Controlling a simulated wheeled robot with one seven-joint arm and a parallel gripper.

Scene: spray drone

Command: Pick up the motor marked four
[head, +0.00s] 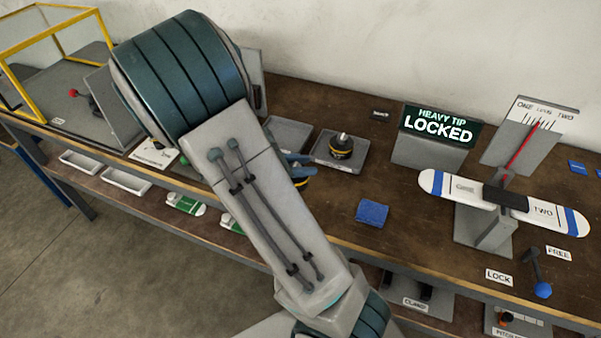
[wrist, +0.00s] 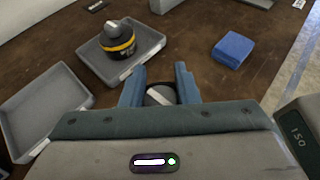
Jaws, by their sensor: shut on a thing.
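My gripper (head: 297,160) is low over the bench, mostly hidden behind my arm in the head view. In the wrist view its two blue fingers (wrist: 160,78) are shut on a round motor (wrist: 160,95), of which only the grey top and dark rim show. A bit of its dark body and yellow-orange band (head: 304,181) shows in the head view. Its marking is hidden. A second black motor with a yellow band (head: 341,146) stands upright in a grey tray (head: 322,157). It also shows in the wrist view (wrist: 118,42), its marking too small to read.
An empty grey tray (wrist: 40,108) lies left of my gripper. A blue block (head: 372,212) lies to the right. Farther right stand a "HEAVY TIP LOCKED" sign (head: 437,125), a propeller balance (head: 502,196) and a blue-ended lever (head: 540,275). A yellow-framed cage (head: 60,65) is far left.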

